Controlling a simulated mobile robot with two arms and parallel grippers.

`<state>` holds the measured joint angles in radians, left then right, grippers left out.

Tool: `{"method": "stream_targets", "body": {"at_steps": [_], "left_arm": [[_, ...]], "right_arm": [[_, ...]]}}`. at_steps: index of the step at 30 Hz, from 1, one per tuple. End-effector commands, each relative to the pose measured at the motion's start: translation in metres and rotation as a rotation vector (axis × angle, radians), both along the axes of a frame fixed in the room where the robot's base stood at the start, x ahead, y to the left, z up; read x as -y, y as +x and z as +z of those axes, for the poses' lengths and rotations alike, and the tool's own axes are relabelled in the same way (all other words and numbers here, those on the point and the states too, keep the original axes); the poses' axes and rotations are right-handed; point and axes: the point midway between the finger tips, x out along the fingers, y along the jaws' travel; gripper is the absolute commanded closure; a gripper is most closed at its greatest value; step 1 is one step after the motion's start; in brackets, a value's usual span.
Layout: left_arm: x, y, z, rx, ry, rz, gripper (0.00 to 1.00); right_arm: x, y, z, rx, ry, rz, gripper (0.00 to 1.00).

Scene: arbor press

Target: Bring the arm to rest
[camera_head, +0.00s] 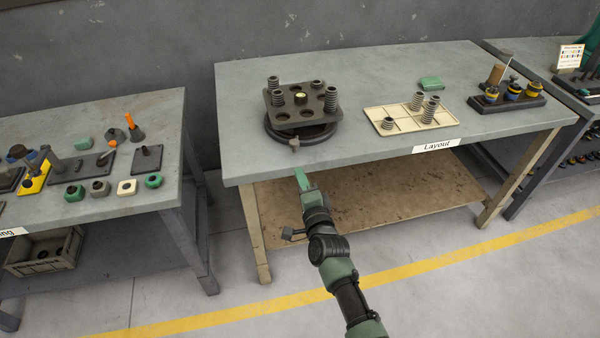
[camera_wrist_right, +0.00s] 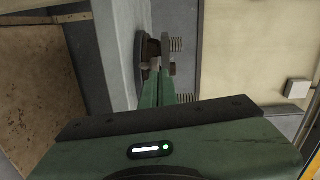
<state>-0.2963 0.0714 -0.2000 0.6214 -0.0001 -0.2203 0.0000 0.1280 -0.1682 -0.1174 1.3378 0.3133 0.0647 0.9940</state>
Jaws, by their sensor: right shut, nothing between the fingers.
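My right gripper (camera_head: 300,176) is in front of the front edge of the table labelled "Layout", just below the round dark fixture (camera_head: 302,132) in the picture. It is shut and empty. In the right wrist view its green fingers (camera_wrist_right: 158,90) lie together, pointing toward the fixture, which shows partly behind them. My right arm reaches up from the bottom of the head view, over the floor. The fixture carries a dark plate with holes and several grey springs. My left gripper is not in view.
The Layout table (camera_head: 370,85) also holds a cream tray (camera_head: 395,122) with springs, a green block (camera_head: 431,84) and a dark rack (camera_head: 507,101). A left table (camera_head: 120,205) holds several small parts. A wooden shelf (camera_head: 370,200) is below. Floor lies open in front.

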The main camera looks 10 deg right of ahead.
Motion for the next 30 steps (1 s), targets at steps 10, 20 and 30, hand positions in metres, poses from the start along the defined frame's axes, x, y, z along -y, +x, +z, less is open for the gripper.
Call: {"method": "stream_targets", "body": {"at_steps": [10,20,30], "left_arm": [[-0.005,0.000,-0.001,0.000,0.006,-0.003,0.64],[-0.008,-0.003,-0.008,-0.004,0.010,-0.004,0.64],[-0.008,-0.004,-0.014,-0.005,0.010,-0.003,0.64]], "right_arm": [[0.000,-0.011,-0.033,-0.054,-0.067,0.015,1.00],[0.014,-0.122,-0.237,-0.393,-0.537,0.202,1.00],[0.061,-0.315,-0.407,-0.717,-0.989,0.562,1.00]]}}
